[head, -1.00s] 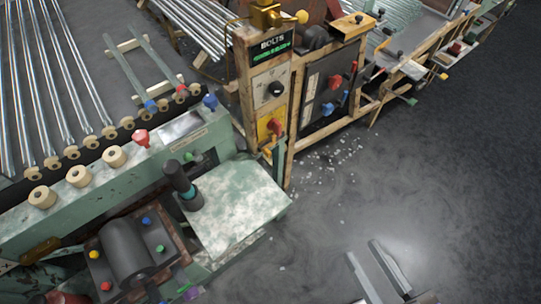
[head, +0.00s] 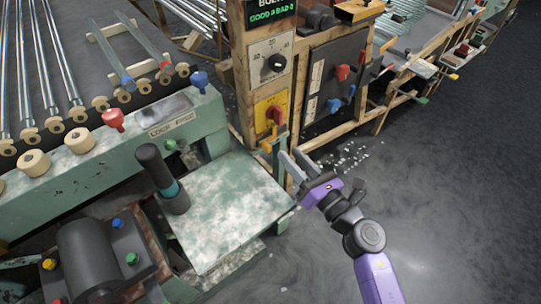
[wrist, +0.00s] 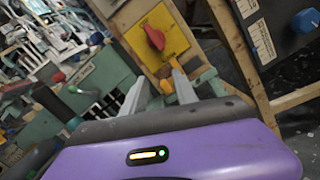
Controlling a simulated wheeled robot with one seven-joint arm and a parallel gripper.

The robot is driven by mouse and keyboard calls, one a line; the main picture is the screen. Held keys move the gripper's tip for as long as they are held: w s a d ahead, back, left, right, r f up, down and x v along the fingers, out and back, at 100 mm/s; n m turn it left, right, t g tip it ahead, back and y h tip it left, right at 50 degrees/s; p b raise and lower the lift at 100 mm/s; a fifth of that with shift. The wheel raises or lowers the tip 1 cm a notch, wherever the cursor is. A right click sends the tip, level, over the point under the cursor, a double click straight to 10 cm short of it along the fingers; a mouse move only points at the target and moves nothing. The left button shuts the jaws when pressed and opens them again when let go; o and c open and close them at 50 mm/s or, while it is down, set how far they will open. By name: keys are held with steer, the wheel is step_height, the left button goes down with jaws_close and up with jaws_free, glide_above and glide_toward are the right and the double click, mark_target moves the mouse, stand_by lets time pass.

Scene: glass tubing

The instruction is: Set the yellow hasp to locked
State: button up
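The yellow hasp (head: 267,144) is a small yellow-orange piece low on the wooden post, just under a yellow plate (head: 262,109) with a red knob (head: 275,115). In the wrist view the hasp (wrist: 167,87) shows between my fingertips, below the plate with the red knob. A green bracket stands beside it. My gripper (head: 293,160) is purple with two grey fingers. It is open, its tips pointing at the hasp from the front right. I cannot tell whether a finger touches the hasp. The fingers partly hide the area around it in the wrist view.
A green machine bench (head: 225,215) with a black upright handle (head: 160,175) stands left of the gripper. A dark panel (head: 335,85) with red and blue knobs is right of the post. The floor (head: 440,200) at right is clear apart from small scattered bits.

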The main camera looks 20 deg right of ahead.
mark_target(270, 150)
steer(key=w+a+f+n, duration=0.1)
steer(key=w, duration=0.1)
steer(key=w+a+f+n, duration=0.1)
steer(key=w+n, duration=0.1)
steer(key=w+a+f+n+g, duration=0.1)
steer(key=w+n, duration=0.1)
steer(key=w, duration=0.1)
steer(key=shift+a+f+y, duration=0.15)
steer(key=shift+a+y, duration=0.05)
steer(key=shift+y, duration=0.1)
jaws_close()
stand_by(1.5)
